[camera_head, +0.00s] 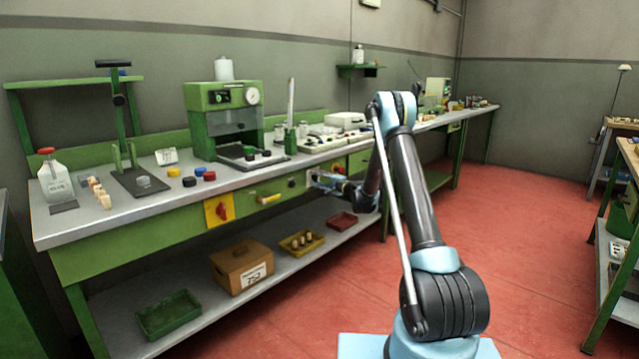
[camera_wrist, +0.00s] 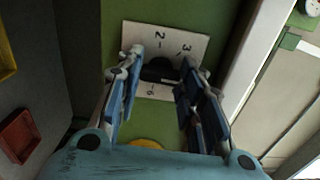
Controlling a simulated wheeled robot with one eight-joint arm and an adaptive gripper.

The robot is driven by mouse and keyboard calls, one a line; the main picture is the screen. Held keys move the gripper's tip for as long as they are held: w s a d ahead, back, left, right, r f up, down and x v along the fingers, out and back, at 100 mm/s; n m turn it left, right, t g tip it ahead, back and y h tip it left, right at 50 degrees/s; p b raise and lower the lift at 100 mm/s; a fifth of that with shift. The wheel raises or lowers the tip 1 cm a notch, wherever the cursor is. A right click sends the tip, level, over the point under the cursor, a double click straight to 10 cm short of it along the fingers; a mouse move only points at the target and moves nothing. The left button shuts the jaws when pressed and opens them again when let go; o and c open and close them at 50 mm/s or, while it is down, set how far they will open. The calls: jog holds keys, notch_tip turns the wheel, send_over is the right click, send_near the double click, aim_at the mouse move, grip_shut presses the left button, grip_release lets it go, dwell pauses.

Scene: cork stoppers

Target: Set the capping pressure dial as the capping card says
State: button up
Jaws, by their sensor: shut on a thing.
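The white dial plate (camera_wrist: 175,40) sits on the green bench front in the wrist view. Its printed marks look like 2, 3 and 6, partly covered by the fingers. The dark dial knob (camera_wrist: 158,71) is between the two fingers of my gripper (camera_wrist: 160,68), which is shut on it. Where the knob points cannot be read. In the head view my gripper (camera_head: 317,179) reaches the bench front, and the dial is mostly hidden. A small white card (camera_head: 166,156) with unreadable writing stands on the bench; I cannot tell if it is the capping card.
A green machine with a gauge (camera_head: 253,96) stands on the bench (camera_head: 130,200). A yellow plate with a red switch (camera_head: 219,211) and a drawer handle (camera_head: 268,199) are left of my gripper. A red tray (camera_head: 342,221) lies on the lower shelf. The red floor is clear.

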jog(key=shift+s+a+f+n, duration=0.1)
jog(key=shift+s+a+n, duration=0.1)
jog(key=shift+n, duration=0.3)
jog(key=o, duration=1)
jog(key=shift+o, duration=0.3)
jog(key=shift+w+d, duration=0.1)
jog(key=shift+d, duration=0.15)
jog(key=v, duration=1.1)
jog(key=shift+s+d, duration=0.25)
